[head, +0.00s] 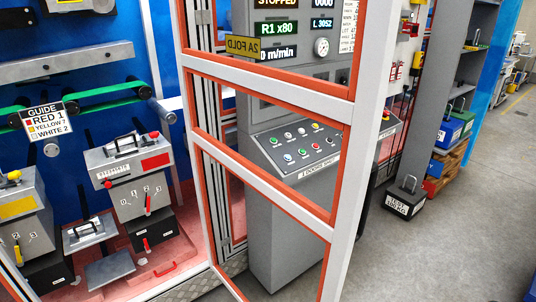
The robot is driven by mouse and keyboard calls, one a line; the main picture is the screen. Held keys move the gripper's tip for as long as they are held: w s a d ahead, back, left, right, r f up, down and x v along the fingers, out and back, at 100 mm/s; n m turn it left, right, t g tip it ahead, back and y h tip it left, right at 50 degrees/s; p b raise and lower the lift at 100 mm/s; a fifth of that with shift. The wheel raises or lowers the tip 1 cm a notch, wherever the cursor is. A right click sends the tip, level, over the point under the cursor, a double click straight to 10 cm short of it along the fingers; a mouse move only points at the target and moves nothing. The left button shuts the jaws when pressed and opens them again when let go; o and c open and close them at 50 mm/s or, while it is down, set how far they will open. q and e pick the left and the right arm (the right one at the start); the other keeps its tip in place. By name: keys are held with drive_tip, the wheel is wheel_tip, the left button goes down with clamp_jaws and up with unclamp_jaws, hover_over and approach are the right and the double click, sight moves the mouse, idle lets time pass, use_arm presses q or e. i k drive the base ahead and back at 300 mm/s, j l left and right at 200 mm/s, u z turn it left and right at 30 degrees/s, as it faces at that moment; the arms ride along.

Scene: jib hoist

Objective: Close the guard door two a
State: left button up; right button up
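The guard door two A (345,170) stands open in the middle of the head view. It has a pale outer frame with orange inner edging and crossbars, and I see through its panels. Its yellow label (243,47) reads "2A FOLD" mirrored, so I see the door from its back. Its left edge is by the upright post (207,60), and its wide right edge stands out nearest to me. The bottom of the door is cut off by the picture's edge. No handle can be made out. Neither of my grippers is in view.
Left of the door, the machine bay is open, with grey units (128,165) on a red floor and a guide sign (48,118). A grey control console (295,145) stands behind the door. A black weight (405,196) sits on the grey floor at right, which is otherwise largely clear.

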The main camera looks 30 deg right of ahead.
sight(356, 109)
drive_tip(key=k+l+u, duration=0.1)
drive_tip(key=l, duration=0.3)
drive_tip(key=k+l+u, duration=0.1)
drive_tip(key=k+l, duration=0.15)
drive_tip(key=l, duration=0.15)
drive_tip(key=k+l+u, duration=0.1)
drive_tip(key=l, duration=0.25)
drive_tip(key=l+u, duration=0.2)
drive_tip(key=l, duration=0.9)
drive_tip(key=l+u, duration=0.15)
drive_tip(key=l, duration=0.9)
drive_tip(key=k, duration=0.05)
